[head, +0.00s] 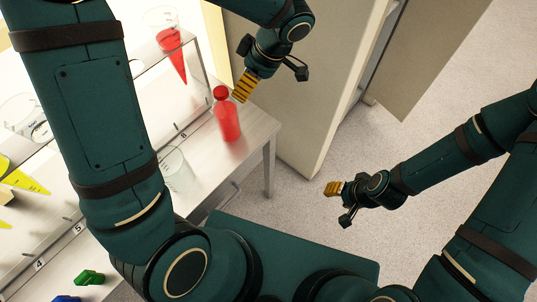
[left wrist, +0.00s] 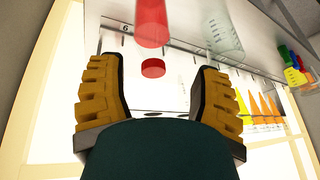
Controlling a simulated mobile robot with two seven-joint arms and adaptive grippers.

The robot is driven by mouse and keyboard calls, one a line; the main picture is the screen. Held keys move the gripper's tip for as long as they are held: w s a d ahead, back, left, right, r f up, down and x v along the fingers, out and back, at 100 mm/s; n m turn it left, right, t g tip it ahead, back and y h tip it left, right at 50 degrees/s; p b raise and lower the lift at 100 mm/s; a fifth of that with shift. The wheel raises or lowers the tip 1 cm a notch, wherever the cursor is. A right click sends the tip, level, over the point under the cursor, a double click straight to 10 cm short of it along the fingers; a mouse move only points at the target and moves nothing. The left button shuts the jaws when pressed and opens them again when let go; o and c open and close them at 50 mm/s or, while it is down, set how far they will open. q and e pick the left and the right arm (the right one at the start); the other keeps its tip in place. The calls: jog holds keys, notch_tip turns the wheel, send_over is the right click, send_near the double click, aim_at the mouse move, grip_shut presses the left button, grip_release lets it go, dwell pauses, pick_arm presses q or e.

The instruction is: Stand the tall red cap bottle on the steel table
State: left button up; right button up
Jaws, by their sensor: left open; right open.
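The tall bottle (head: 227,122) has a red body and a red cap (head: 220,92). It stands upright near the right end of a pale bench (head: 258,128), on the lower level. My left gripper (head: 242,86) is open beside the cap in the head view. In the left wrist view the bottle body (left wrist: 152,22) and its cap (left wrist: 153,68) show between and beyond the two yellow fingers, with no visible contact. My right gripper (head: 333,188) is open and empty over the floor to the right. No separate steel table can be told apart from the bench.
A clear beaker (head: 176,172) stands near the bottle on the bench. A red cone-shaped vessel (head: 172,52) is on the raised shelf behind. Yellow cones (head: 22,180) and green and blue pieces (head: 88,277) lie to the left. A beige cabinet (head: 310,95) stands right of the bench.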

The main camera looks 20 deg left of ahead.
pick_arm(q)
jog(key=s+d+f+m+t+h, duration=0.1)
jog(key=s+d+f+m+h, duration=0.2)
jog(key=f+m, duration=0.2)
jog(key=s+d+f+m+h, duration=0.2)
jog(key=f+m, duration=0.3)
jog(key=f, duration=0.6)
jog(key=s+d+f+m+t+h, duration=0.1)
jog(key=s+d+f+m+h, duration=0.2)
jog(key=f, duration=0.6)
jog(key=shift+s+d+m+t+h, duration=0.3)
jog(key=shift+s+d+m, duration=0.35)
jog(key=shift+s+m, duration=0.4)
jog(key=shift+w+f, duration=0.1)
jog(key=c, duration=0.3)
jog(key=shift+d, duration=0.1)
